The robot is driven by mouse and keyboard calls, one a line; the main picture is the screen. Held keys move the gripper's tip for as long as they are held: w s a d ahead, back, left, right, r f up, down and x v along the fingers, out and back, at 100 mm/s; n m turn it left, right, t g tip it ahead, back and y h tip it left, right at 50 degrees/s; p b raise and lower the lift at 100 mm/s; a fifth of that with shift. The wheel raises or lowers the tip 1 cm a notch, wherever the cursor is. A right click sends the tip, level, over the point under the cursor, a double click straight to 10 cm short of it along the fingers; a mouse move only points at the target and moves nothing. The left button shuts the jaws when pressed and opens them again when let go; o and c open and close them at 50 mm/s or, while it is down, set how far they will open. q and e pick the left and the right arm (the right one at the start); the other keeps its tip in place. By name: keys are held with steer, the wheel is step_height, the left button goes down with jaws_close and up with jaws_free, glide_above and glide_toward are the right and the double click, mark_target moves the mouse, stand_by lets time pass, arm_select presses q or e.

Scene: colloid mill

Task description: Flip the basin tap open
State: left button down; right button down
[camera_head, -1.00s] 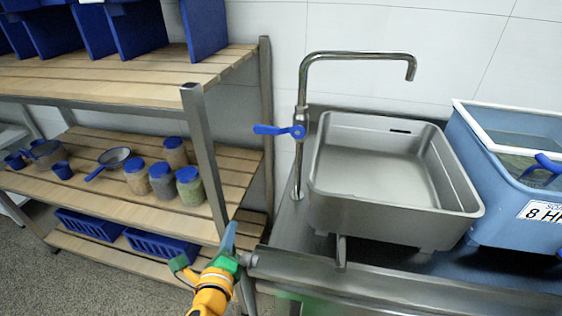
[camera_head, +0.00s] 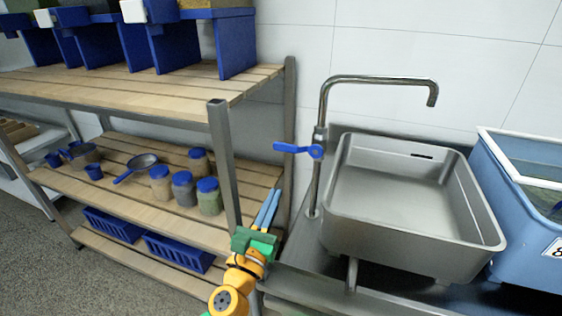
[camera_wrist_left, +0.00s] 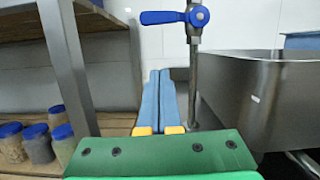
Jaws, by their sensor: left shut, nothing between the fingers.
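The basin tap (camera_head: 323,140) is a tall steel pipe bent over the steel basin (camera_head: 400,190). Its blue lever handle (camera_head: 298,149) points left, roughly level. The handle also shows at the top of the left wrist view (camera_wrist_left: 172,17), with the steel pipe below it. My left gripper (camera_head: 268,208) has blue fingers pressed together, with nothing between them. It is below and to the left of the handle, apart from it, and points up toward it. In the left wrist view the closed fingers (camera_wrist_left: 165,98) stand left of the pipe. My right gripper is not in view.
A wooden shelf rack (camera_head: 150,85) stands on the left; its metal post (camera_head: 224,165) is close to my left gripper. Jars (camera_head: 182,188) and a pan (camera_head: 140,163) sit on its middle shelf. A blue tank (camera_head: 508,205) stands right of the basin.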

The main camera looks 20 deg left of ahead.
mark_target(286, 148)
arm_select(q)
steer(key=w+r+p, duration=0.3)
steer(key=w+r, duration=0.2)
steer(key=shift+w+r+p, duration=0.25)
steer(key=shift+w+p, duration=0.1)
steer(key=shift+r, duration=0.1)
steer(key=shift+a+r+m+p, duration=0.1)
steer(key=shift+r+m+p, duration=0.05)
steer(key=shift+m+p, duration=0.3)
